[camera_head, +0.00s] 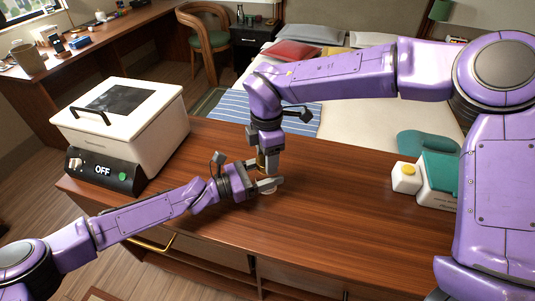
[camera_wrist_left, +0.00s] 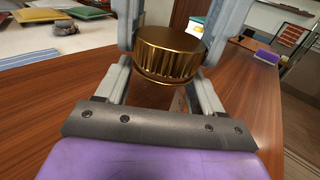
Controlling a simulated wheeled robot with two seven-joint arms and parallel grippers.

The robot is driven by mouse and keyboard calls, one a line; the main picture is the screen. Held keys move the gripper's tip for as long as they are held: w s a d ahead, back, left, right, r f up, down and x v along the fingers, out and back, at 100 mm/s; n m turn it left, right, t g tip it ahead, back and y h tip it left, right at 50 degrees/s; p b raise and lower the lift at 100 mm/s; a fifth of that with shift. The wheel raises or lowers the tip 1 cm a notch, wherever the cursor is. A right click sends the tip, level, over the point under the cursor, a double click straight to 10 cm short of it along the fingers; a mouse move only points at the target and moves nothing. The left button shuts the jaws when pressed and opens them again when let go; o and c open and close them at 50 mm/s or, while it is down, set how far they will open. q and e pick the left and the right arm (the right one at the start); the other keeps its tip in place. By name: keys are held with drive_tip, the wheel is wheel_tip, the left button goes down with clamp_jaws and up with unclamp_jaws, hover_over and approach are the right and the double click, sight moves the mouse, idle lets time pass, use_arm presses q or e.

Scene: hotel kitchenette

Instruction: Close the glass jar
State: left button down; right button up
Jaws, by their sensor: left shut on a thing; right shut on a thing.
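The golden ribbed lid (camera_wrist_left: 170,52) fills the middle of the left wrist view, and a bit of it shows in the head view (camera_head: 261,161). My right gripper (camera_head: 262,157) points straight down from above and is shut on the lid, one finger on each side. The glass jar (camera_head: 268,191) stands upright on the wooden counter directly under the lid, mostly hidden by my grippers. My left gripper (camera_head: 269,184) reaches in level from the left and is shut around the jar. The lid sits at the jar's top; whether it is fully seated I cannot tell.
A white box-shaped appliance (camera_head: 128,125) with an OFF display stands on the counter's left end. A small white box with a yellow button (camera_head: 406,177) and a teal-and-white item (camera_head: 438,176) are at the right. The counter's front middle (camera_head: 330,235) is clear.

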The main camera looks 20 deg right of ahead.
drive_tip(key=m, duration=1.3)
drive_tip(key=o, duration=1)
drive_tip(key=shift+r, duration=2.25)
drive_tip(key=shift+c, duration=0.2)
